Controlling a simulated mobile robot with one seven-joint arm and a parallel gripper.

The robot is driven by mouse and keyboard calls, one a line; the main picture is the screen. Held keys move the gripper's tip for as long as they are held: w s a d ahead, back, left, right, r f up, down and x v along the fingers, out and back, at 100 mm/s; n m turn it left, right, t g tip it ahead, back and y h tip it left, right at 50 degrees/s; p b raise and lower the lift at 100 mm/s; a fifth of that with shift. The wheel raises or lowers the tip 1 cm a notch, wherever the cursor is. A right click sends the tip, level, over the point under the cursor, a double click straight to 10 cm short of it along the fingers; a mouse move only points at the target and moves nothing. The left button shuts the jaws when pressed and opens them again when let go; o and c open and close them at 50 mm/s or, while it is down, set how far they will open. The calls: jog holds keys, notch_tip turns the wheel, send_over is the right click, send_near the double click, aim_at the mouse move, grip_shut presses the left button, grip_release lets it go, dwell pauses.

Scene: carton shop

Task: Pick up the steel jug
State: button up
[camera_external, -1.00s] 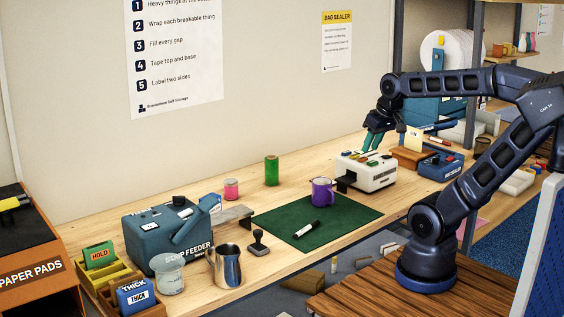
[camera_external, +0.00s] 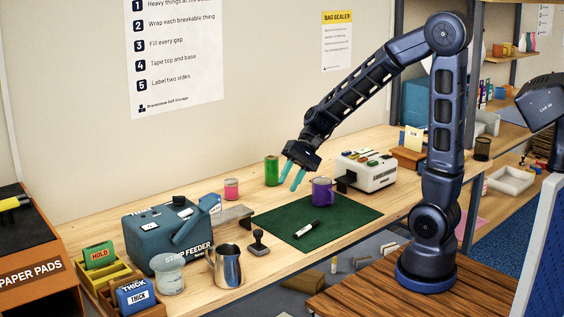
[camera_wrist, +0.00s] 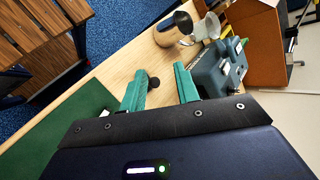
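The steel jug (camera_external: 228,267) stands upright near the front edge of the bench, right of a clear cup. It also shows in the wrist view (camera_wrist: 176,30), beyond my fingertips. My gripper (camera_external: 293,178) is above the back part of the green mat, to the right of and farther back than the jug, well apart from it. Its two teal fingers are spread with nothing between them, as the wrist view (camera_wrist: 158,77) shows.
A clear cup (camera_external: 169,275) and the blue strip feeder (camera_external: 160,232) stand beside the jug. A stamp (camera_external: 259,243) is just right of it. A purple mug (camera_external: 322,191) and a marker (camera_external: 306,229) are on the green mat (camera_external: 340,225). Pink and green cylinders stand behind.

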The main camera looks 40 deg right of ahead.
jog(key=w+a+f+m+y, duration=0.3)
jog(key=w+a+f+m, duration=0.1)
jog(key=a+f, duration=0.35)
jog(key=w+a+f+m+y, duration=0.25)
jog(key=a+f, duration=0.35)
jog(key=a, duration=0.3)
jog(key=shift+m+h, duration=0.25)
jog(key=shift+m, duration=0.2)
jog(key=x, duration=1)
jog(key=shift+w+a+f, duration=0.1)
jog(key=shift+w+a, duration=0.15)
jog(key=shift+a, duration=0.1)
grip_shut()
